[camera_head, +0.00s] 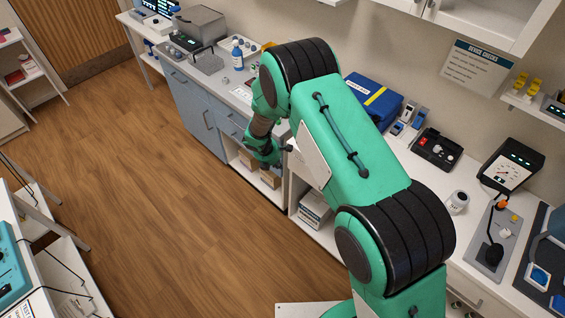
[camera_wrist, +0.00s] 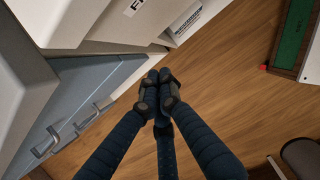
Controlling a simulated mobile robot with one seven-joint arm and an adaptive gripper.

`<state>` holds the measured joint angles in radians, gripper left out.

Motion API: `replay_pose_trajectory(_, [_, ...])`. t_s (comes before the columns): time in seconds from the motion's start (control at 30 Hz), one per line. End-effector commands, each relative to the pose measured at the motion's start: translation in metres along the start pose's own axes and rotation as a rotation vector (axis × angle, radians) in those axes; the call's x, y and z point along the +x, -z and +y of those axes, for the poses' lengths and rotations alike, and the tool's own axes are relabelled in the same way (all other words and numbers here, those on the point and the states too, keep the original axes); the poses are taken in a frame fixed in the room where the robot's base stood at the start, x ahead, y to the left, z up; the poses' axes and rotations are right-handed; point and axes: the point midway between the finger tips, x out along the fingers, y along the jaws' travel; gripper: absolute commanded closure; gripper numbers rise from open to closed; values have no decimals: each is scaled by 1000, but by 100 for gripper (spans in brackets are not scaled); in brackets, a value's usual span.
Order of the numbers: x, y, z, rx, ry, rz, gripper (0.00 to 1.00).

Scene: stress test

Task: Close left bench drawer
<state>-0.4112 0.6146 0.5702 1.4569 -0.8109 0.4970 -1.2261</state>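The left bench has blue-grey drawer and door fronts (camera_head: 196,108) below its pale worktop in the head view. In the wrist view blue-grey fronts (camera_wrist: 75,95) with metal bar handles (camera_wrist: 92,116) fill the left side. I cannot tell how far any drawer stands out, as my arm hides part of the bench. My gripper (camera_head: 268,152) is low in front of the bench, at the right end of the blue-grey fronts. In the wrist view my gripper's dark fingertips (camera_wrist: 159,92) are together with nothing visible between them. They are close to the fronts' right edge; contact is unclear.
Open shelves with boxes (camera_head: 314,208) lie under the worktop right of the fronts. A blue bottle (camera_head: 237,54) and a grey instrument (camera_head: 201,24) stand on top. The wooden floor (camera_head: 130,170) before the bench is clear. Another bench (camera_head: 60,255) stands at the lower left.

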Motion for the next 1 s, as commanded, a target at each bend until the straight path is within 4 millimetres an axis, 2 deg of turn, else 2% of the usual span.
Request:
replay_pose_trajectory(0.03, [-15,-4,3,2,-6,-2,100])
replay_pose_trajectory(0.2, [-46,-3,2,2,-4,-2,100])
replay_pose_trajectory(0.5, [-84,-3,2,1,-3,-1,100])
replay_pose_trajectory(0.7, [-92,-2,1,2,-3,-1,100])
replay_pose_trajectory(1.0, [-92,-2,1,2,-3,-1,100])
